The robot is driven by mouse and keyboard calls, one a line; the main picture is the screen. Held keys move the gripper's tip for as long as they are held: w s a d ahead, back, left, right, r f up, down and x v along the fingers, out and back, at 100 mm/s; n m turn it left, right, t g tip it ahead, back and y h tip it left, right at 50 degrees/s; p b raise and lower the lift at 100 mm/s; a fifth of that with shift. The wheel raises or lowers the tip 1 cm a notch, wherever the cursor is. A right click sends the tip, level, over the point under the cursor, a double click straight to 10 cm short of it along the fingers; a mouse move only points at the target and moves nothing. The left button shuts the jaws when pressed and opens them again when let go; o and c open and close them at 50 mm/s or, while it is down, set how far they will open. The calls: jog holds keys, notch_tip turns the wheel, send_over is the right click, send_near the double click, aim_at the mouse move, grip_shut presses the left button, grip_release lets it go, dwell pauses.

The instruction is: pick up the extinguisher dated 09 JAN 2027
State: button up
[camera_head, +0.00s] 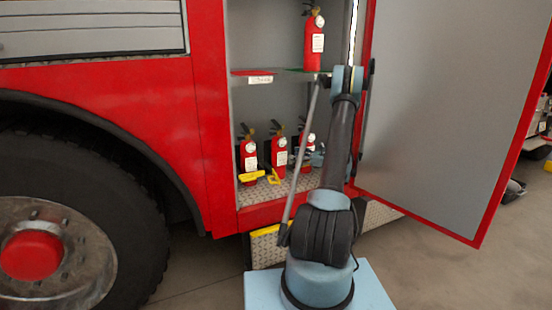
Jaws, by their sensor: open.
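Three red extinguishers stand on the lower floor of the open truck locker: a left one (248,160), a middle one (279,157) and a right one (307,139). A fourth extinguisher (314,45) stands on the upper level. Each has a white label, but the dates are too small to read, so I cannot tell which is dated 09 JAN 2027. My gripper (316,158) is partly hidden behind my arm, low in the locker beside the right extinguisher. It is open. I cannot tell whether it touches that extinguisher.
A shelf edge (253,79) with red and green strips crosses the locker above the lower extinguishers. Yellow pieces (251,177) lie at the front of the left and middle ones. The open grey door (445,110) bounds the right side. A large wheel (60,235) is at left.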

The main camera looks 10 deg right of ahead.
aim_at(281, 154)
jog(key=x, duration=0.7)
jog(key=shift+w+a, duration=0.1)
jog(key=shift+a, duration=0.15)
jog(key=shift+r, duration=0.1)
grip_shut()
